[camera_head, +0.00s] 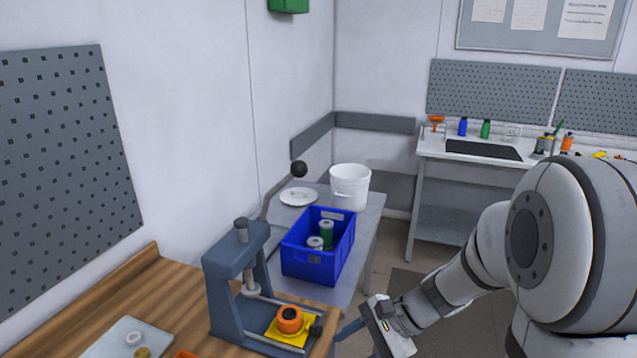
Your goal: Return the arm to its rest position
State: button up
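My arm (455,285) comes in from the right side of the view and reaches down and left. My gripper (378,325) is at the arm's end, low in the middle of the view, just right of the wooden bench's corner. It appears apart from the grey press and the blue crate. Its fingertips are not clear, so I cannot see whether it is open or shut, or whether it holds anything.
A grey press (222,290) with an orange ring (290,319) on a yellow plate (271,334) stands on the wooden bench (140,290). Behind are a blue crate (306,264) holding cylinders, a white bucket (350,187) and a lid (299,196). A sink bench (430,147) stands back right.

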jog(key=s+d+r+n+t+h, duration=0.3)
jog(key=s+d+r+n+h, duration=0.5)
jog(key=n, duration=0.4)
jog(key=shift+s+d+r+h, duration=0.2)
jog(key=shift+s+d+h, duration=0.1)
jog(key=shift+s+h, duration=0.3)
